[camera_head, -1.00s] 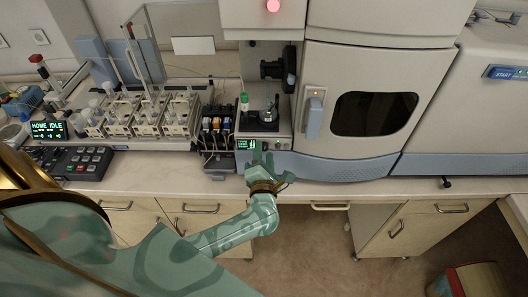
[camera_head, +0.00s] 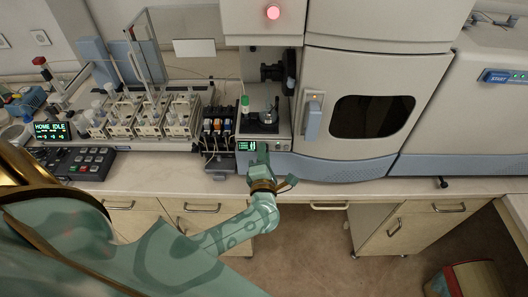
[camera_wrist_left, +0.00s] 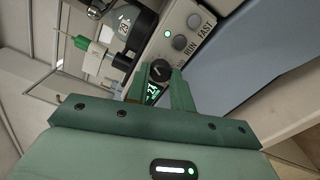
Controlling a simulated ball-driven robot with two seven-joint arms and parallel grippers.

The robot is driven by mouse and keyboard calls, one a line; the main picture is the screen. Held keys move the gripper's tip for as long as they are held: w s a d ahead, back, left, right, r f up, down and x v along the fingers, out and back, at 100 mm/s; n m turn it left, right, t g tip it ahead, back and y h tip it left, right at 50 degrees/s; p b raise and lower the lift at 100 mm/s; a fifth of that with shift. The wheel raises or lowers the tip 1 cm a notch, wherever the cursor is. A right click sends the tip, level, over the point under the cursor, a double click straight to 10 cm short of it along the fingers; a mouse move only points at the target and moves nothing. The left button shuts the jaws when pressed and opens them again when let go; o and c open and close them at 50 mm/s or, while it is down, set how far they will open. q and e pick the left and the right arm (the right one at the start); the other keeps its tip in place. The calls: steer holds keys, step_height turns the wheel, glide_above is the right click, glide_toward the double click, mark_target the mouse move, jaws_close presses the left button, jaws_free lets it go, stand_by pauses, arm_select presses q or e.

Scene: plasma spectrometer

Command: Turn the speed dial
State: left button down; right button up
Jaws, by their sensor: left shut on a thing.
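The speed dial (camera_wrist_left: 160,71) is a small dark round knob with a pale pointer mark on the front panel of the instrument, in the left wrist view. My left gripper (camera_wrist_left: 160,78) is shut on the dial, one green finger on each side. In the head view my left gripper (camera_head: 262,156) reaches the panel just right of the green display (camera_head: 246,146), and its fingers hide the dial. My right gripper is not in view.
A pump unit (camera_head: 218,130) is left of my gripper. A keypad (camera_head: 80,163) is far left. The counter front (camera_head: 160,178) is clear.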

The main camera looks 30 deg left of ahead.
arm_select(q)
steer(key=c, duration=1.2)
jaws_free()
steer(key=b+v, duration=0.2)
steer(key=v, duration=1.4)
steer(key=shift+s, duration=0.25)
